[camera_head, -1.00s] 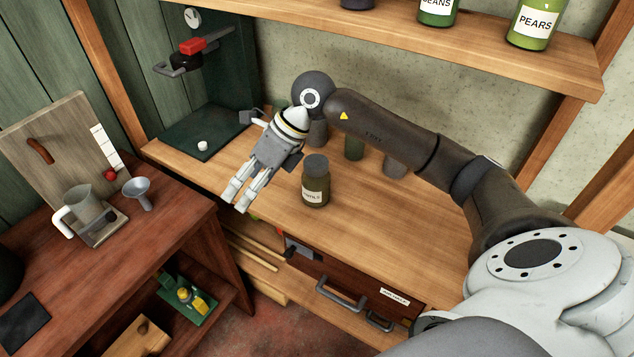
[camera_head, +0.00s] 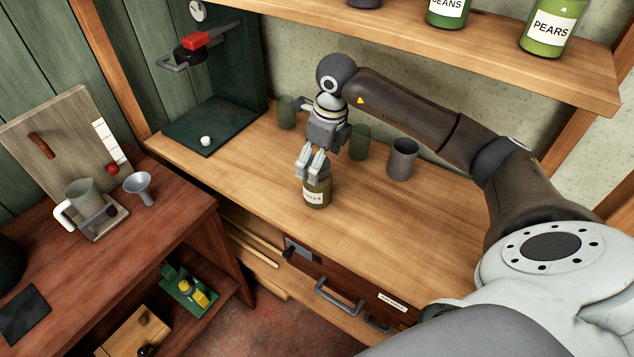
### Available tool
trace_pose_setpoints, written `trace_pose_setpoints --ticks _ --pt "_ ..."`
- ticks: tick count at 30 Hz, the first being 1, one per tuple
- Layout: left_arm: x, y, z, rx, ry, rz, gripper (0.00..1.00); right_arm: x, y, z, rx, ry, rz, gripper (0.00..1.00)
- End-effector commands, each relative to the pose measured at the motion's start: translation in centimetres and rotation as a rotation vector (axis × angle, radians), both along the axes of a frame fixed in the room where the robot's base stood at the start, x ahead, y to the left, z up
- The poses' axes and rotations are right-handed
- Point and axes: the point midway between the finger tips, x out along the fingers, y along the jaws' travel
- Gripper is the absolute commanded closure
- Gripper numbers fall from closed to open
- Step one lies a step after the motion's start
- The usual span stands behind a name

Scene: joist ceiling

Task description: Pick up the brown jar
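The brown jar (camera_head: 317,192) stands upright on the wooden workbench, with a pale label on its front. Its dark lid is mostly hidden behind my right gripper (camera_head: 310,172). The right gripper comes down from above, with its fingers at the top of the jar, close together. I cannot tell whether they are closed on the lid or only beside it. My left gripper is not in view.
A grey cup (camera_head: 402,159) and green glasses (camera_head: 359,143) (camera_head: 286,112) stand behind the jar. A shelf (camera_head: 480,52) with labelled jars hangs above the workbench (camera_head: 400,225). A green press (camera_head: 205,130) stands at the left. The bench front right is clear.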

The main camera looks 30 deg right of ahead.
Motion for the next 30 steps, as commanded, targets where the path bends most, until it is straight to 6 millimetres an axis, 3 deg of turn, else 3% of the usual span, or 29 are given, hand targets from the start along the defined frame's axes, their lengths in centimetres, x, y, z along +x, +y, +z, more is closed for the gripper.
trace_pose_setpoints --ticks 4,12,20,30 --pt "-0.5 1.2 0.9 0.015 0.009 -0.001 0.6 -0.1 0.2 -1.2 0.0 0.005 -0.002 0.12" --pt "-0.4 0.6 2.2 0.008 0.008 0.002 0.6 0.1 0.6 -4.9 0.0 0.002 -0.001 0.12" --pt "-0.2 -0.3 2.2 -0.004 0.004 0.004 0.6 0.2 0.6 -5.4 -0.001 0.0 -0.001 0.12" --pt "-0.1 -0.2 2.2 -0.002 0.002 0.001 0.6 0.2 0.6 -5.4 -0.001 0.0 -0.001 0.53"
